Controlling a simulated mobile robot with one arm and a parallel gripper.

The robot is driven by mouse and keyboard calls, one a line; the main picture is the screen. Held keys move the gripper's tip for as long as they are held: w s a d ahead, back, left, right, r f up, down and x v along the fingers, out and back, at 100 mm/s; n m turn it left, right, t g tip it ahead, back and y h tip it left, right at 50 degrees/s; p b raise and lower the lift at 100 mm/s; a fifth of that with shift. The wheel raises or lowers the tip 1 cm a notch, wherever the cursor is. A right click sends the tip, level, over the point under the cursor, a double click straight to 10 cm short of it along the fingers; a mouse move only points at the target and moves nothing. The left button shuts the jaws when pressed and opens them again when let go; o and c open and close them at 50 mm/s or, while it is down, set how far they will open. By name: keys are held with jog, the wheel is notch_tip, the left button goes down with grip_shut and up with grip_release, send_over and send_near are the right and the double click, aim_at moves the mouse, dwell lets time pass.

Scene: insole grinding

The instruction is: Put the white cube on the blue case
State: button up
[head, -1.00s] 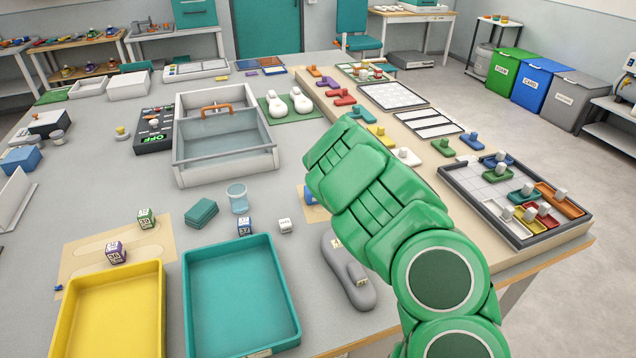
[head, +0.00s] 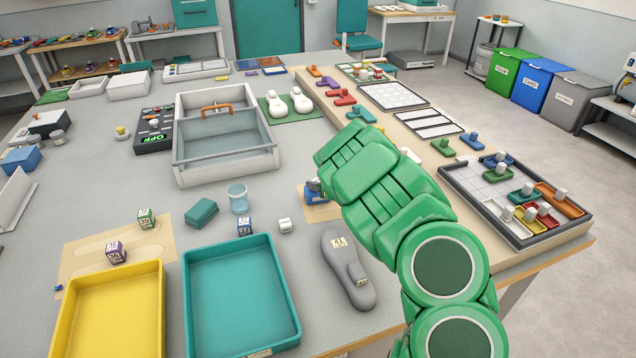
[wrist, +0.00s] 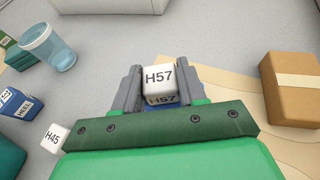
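A white cube marked H57 (wrist: 160,82) sits between the two fingers of my gripper (wrist: 160,90) in the wrist view, both fingers against its sides. In the head view the blue case (head: 318,197) lies on a tan mat, partly behind my gripper (head: 314,184). The held cube is hidden there. I cannot tell whether it touches the case. A second white cube, marked H45 (wrist: 54,138), lies on the table to the left; it also shows in the head view (head: 285,225).
A blue cube (head: 245,226), a clear cup (head: 238,199) and a teal block (head: 201,213) stand to the left. A teal tray (head: 290,300) and a grey insole (head: 345,262) are nearer. A brown box (wrist: 292,87) is right of my gripper in the wrist view.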

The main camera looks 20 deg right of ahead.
jog(key=o, duration=0.5)
jog(key=shift+c, duration=0.2)
jog(key=shift+r, duration=0.1)
jog(key=v, duration=1.2)
jog(key=shift+d+r, duration=0.1)
